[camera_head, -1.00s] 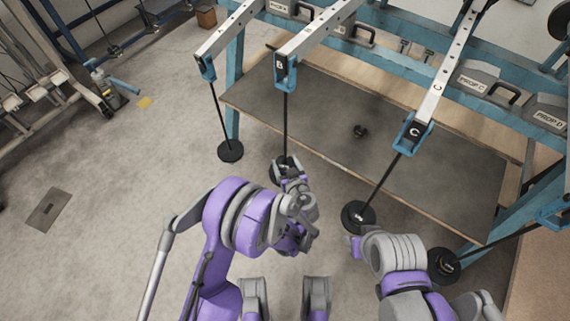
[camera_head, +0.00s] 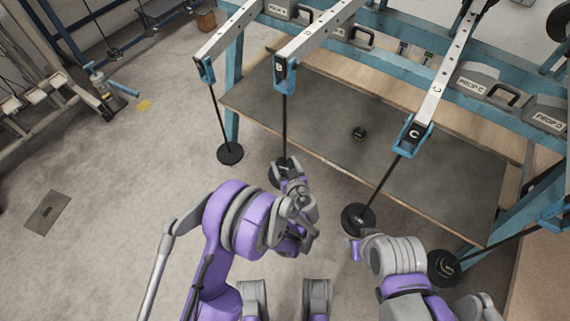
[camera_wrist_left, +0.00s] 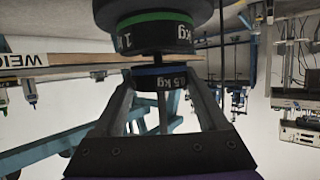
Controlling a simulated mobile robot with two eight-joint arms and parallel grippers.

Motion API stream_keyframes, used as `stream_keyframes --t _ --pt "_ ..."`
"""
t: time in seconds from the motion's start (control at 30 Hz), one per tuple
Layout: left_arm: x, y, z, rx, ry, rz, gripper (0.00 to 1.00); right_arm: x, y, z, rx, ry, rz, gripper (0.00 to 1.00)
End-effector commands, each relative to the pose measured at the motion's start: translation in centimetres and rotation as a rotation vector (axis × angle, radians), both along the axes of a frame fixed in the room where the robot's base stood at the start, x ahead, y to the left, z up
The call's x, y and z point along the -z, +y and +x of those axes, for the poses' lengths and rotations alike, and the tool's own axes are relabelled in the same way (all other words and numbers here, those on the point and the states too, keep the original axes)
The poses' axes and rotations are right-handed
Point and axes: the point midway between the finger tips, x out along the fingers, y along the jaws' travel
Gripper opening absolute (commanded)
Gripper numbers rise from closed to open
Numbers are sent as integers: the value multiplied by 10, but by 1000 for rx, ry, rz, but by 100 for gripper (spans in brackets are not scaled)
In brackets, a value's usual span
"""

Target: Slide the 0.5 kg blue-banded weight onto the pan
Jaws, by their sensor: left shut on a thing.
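In the left wrist view, which is upside down, the dark 0.5 kg weight (camera_wrist_left: 158,78) with its blue band is between the two fingers of my left gripper (camera_wrist_left: 160,86). The gripper is shut on it. A black weight with a green band (camera_wrist_left: 155,34), marked 1 kg, sits between it and a large dark disc (camera_wrist_left: 150,8), which looks like the pan. A thin dark rod shows in the small gap between the weights. In the head view my left gripper (camera_head: 291,172) is at the pan under lever B (camera_head: 280,72), largely covering it.
Other hangers carry a dark disc at left (camera_head: 230,153), one under lever C (camera_head: 358,218) and one at right (camera_head: 444,267). A dark bench top (camera_head: 430,165) with a small black object (camera_head: 359,132) lies behind.

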Motion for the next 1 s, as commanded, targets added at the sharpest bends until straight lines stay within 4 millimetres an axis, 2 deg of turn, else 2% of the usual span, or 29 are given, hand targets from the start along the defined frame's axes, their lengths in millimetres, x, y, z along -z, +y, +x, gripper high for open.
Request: stream_keyframes --t 0.97,1.0 --pt "11 0 0 0 -1 1 2 9 0 1 0 3 0 45" --pt "11 0 0 0 -1 1 81 9 0 1 0 3 0 45"
